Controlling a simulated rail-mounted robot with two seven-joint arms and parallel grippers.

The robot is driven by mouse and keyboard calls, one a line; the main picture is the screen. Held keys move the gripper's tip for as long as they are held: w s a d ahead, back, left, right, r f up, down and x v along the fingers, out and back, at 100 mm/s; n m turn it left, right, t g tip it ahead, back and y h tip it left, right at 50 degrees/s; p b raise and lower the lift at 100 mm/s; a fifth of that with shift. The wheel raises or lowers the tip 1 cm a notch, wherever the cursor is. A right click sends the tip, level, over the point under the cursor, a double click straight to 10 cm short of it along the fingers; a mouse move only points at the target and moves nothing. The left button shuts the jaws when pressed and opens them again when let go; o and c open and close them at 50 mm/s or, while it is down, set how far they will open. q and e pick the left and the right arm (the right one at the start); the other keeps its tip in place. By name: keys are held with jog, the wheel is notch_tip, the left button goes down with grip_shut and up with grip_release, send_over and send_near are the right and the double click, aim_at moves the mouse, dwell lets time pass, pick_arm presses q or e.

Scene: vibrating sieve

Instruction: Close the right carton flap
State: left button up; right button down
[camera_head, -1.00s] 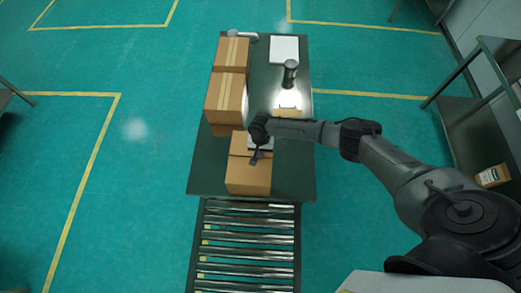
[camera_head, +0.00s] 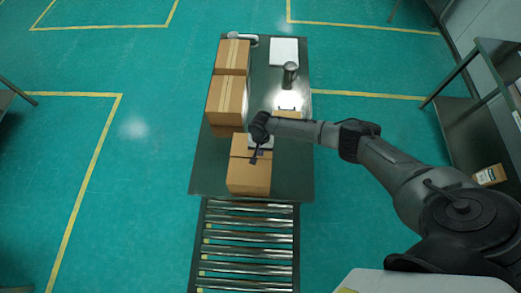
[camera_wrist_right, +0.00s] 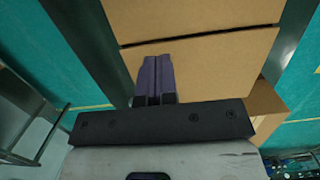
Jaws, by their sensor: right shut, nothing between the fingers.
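The brown carton (camera_head: 249,179) stands on the dark table near its front edge. A dark seam crosses its top. My right gripper (camera_head: 254,159) points down over the carton's top, near the seam. In the right wrist view its two fingers (camera_wrist_right: 156,76) are together and empty, in front of the carton's cardboard (camera_wrist_right: 215,60). I cannot tell whether the fingertips touch the cardboard. A cardboard flap or panel (camera_wrist_right: 265,103) stands out at the right of that view. The gripper and wrist hide part of the carton's far side. My left gripper is not in view.
Two taped cartons (camera_head: 226,100) (camera_head: 232,55) stand behind on the table's left. A roller conveyor (camera_head: 248,245) adjoins the front edge. A metal cylinder (camera_head: 290,74) and a white panel (camera_head: 284,51) are at the back right. The table's right front is clear.

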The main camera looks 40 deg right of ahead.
notch_tip(320, 180, up, 4)
jog(key=p, duration=0.3)
jog(key=shift+w, duration=0.1)
jog(key=w+d+r+t+h+b, duration=0.1)
jog(key=w+d+r+b, duration=0.25)
jog(key=r+b, duration=0.4)
jog(key=s+a+f, duration=0.1)
jog(key=f, duration=0.3)
jog(key=s+a+f, duration=0.1)
jog(key=f, duration=0.4)
jog(key=s+a+f+p, duration=0.1)
jog(key=f, duration=0.4)
jog(key=shift+s+a, duration=0.15)
jog(key=shift+a, duration=0.15)
jog(key=shift+f, duration=0.1)
